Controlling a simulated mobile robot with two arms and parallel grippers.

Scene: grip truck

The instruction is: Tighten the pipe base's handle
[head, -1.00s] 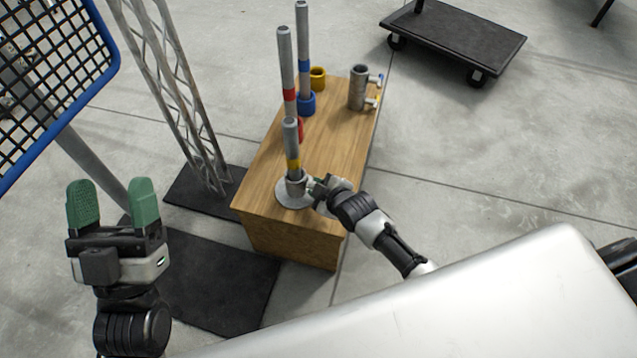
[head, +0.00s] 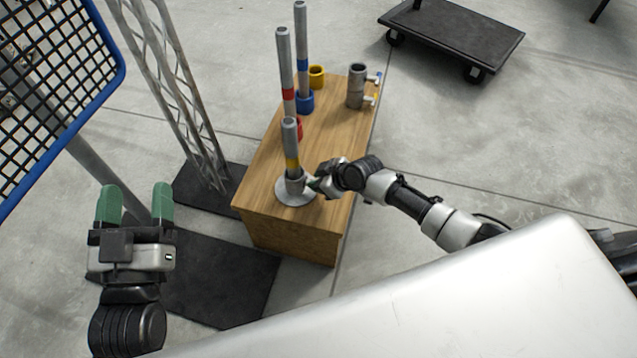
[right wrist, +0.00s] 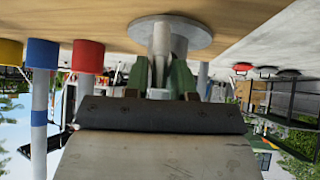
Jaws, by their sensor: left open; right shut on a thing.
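The pipe base (head: 285,198) is a round grey disc with a short socket near the front edge of the wooden box. A grey pipe with a yellow band (head: 291,145) stands in it, close to upright. My right gripper (head: 315,183) is at the right side of the socket, its green fingers shut on the base's handle. My left gripper (head: 135,200) is open and empty, away at the left.
On the wooden box (head: 340,130) stand a red-banded pipe (head: 287,75), a blue-banded pipe (head: 302,40), a yellow ring (head: 316,77) and a grey socket with handles (head: 356,88). A truss (head: 185,100) stands left. A black cart (head: 455,40) is at the back right.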

